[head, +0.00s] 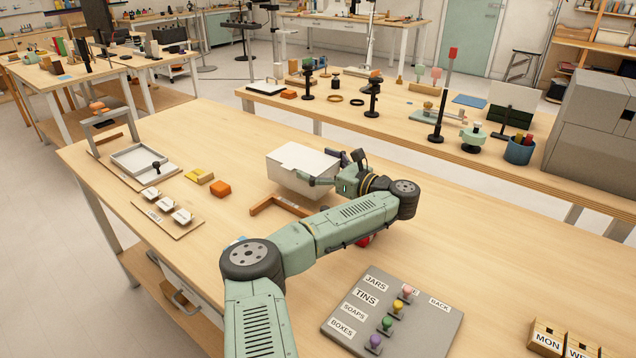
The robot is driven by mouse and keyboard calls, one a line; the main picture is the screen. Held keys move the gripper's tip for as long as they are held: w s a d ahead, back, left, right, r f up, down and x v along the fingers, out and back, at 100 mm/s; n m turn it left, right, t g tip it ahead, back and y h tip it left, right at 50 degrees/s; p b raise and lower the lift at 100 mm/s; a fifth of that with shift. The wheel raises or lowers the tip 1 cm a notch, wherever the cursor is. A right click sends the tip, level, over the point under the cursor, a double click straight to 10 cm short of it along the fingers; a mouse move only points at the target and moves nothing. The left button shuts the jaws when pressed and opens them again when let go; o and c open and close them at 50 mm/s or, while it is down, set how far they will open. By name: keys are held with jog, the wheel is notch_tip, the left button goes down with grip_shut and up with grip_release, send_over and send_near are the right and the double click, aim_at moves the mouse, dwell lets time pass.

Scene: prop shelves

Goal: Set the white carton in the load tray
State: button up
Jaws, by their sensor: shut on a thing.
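The white carton (296,160) is a box with a flat pale top, near the middle of the table in the head view. My gripper (322,169) comes from the right and is shut on the carton's right end; the fingers cover part of that end. I cannot tell whether the carton's underside touches the table. A shallow tray (121,160) with a pale rim, which looks like the load tray, lies at the table's left, apart from the carton. A small black knob-like thing shows at its right side.
A brown angled bar (264,206) lies just below the carton. A yellow block (199,176) and an orange block (220,189) lie between carton and tray. A board with white pieces (167,213) is before the tray. A labelled grey peg board (393,312) is in front.

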notch_tip(320, 180, down, 4)
jog(key=b, duration=0.3)
jog(key=shift+w+d+r, duration=0.1)
jog(key=shift+r, duration=0.2)
jog(key=shift+f, duration=0.15)
jog(key=o, duration=1.1)
jog(key=shift+f, duration=0.1)
